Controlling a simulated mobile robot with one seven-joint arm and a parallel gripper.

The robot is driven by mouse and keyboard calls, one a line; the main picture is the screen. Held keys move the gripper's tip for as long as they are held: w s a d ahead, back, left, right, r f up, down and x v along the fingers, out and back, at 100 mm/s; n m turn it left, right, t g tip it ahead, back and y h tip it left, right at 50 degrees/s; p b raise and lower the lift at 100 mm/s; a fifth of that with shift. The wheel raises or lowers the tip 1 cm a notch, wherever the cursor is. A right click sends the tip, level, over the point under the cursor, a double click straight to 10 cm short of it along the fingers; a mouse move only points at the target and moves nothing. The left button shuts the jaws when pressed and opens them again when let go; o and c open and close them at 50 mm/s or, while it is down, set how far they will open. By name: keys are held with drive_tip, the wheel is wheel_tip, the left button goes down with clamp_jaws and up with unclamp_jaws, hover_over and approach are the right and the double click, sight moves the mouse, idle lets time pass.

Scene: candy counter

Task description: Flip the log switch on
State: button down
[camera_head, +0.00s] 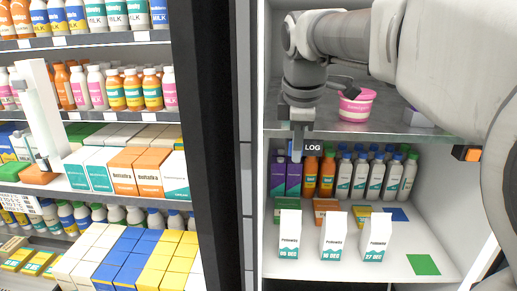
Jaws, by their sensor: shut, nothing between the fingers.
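A small black plate marked LOG (313,147) is at the front edge of the right-hand cabinet's upper shelf, towards its left end. My gripper (297,157) is shut and empty and points down just left of the plate, overlapping that edge in the picture. The switch lever itself is not clearly visible. My gripper hides part of the area beside the plate, and I cannot tell whether it touches anything there.
Bottles (361,174) line the back below the upper shelf (400,132). White cartons (334,236) stand in front of them. A pink tub (356,105) sits on the upper shelf. A black and orange block (467,153) is at the right. A stocked shelf unit (105,195) is at the left.

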drive_tip(key=shift+w+t+b, duration=0.15)
drive_tip(key=shift+t+b, duration=0.15)
drive_tip(key=shift+b, duration=0.1)
idle(0.3)
drive_tip(key=shift+r+p, duration=0.8)
drive_tip(key=shift+p, duration=0.05)
